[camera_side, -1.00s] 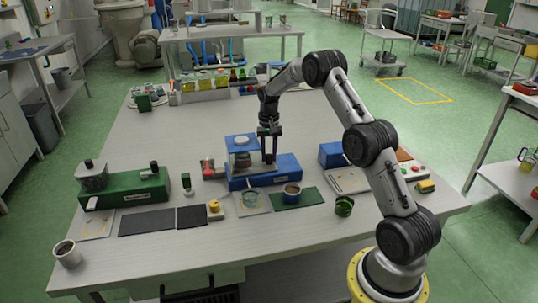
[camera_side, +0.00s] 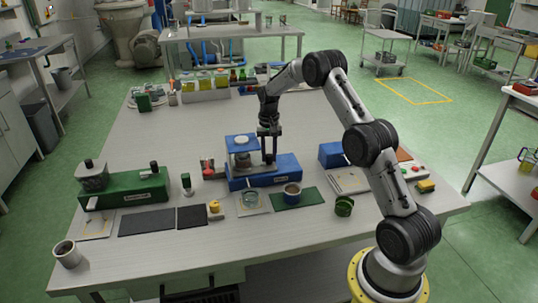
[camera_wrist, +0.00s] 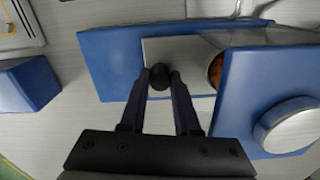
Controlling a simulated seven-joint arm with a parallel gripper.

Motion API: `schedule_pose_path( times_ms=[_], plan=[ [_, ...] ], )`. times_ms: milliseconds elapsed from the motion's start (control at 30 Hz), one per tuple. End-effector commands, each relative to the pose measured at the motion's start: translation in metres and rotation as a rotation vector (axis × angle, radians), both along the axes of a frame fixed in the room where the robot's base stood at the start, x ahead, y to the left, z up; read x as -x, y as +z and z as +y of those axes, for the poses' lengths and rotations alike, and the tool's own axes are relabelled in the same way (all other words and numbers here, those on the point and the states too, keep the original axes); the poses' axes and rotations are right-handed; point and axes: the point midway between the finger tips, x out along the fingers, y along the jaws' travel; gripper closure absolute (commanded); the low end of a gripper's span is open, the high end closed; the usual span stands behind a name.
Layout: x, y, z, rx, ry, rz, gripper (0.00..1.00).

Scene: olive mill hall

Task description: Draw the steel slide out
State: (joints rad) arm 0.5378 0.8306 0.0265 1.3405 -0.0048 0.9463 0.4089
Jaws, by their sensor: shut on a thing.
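The blue machine (camera_side: 283,168) stands mid-table, with a raised blue block and a round steel top on its left. In the wrist view its blue base (camera_wrist: 110,65) carries the bright steel slide (camera_wrist: 185,52), which runs under the raised block (camera_wrist: 240,90). A black knob (camera_wrist: 159,75) stands on the slide. My gripper (camera_wrist: 160,84) is shut on this knob, a finger on each side. Reddish-brown contents (camera_wrist: 215,70) show beside the raised block. In the side view my gripper (camera_side: 270,158) points down over the base, and the slide is hard to make out.
A green machine (camera_side: 125,190) stands at the left. A blue box (camera_side: 332,154) is to the right of the blue machine. A brown-filled cup (camera_side: 292,192) on a green mat and a glass dish (camera_side: 250,197) sit in front. The table behind is mostly clear.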

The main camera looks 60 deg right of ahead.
Motion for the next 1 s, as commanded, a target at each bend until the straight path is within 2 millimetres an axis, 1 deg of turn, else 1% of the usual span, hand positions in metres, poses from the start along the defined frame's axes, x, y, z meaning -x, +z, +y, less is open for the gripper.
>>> schedule_pose_path(
  times_ms=[67,167,267,400,500,600,733,967,1000],
  plan=[
    [0.0,0.002,-0.001,0.002,0.0,-0.001,1.0],
    [0.006,0.002,-0.007,0.002,-0.001,-0.002,1.0],
    [0.021,0.002,-0.023,0.002,-0.005,-0.002,1.0],
    [0.049,0.003,-0.051,0.003,-0.006,-0.002,1.0],
    [0.065,0.002,-0.067,0.004,-0.006,-0.003,1.0],
    [0.076,0.002,-0.078,0.004,-0.003,-0.003,1.0],
    [0.081,0.002,-0.082,0.005,0.0,-0.002,1.0],
    [0.082,0.002,-0.084,0.007,0.0,0.0,1.0],
    [0.082,0.002,-0.084,0.007,0.0,0.0,0.68]
  ],
)
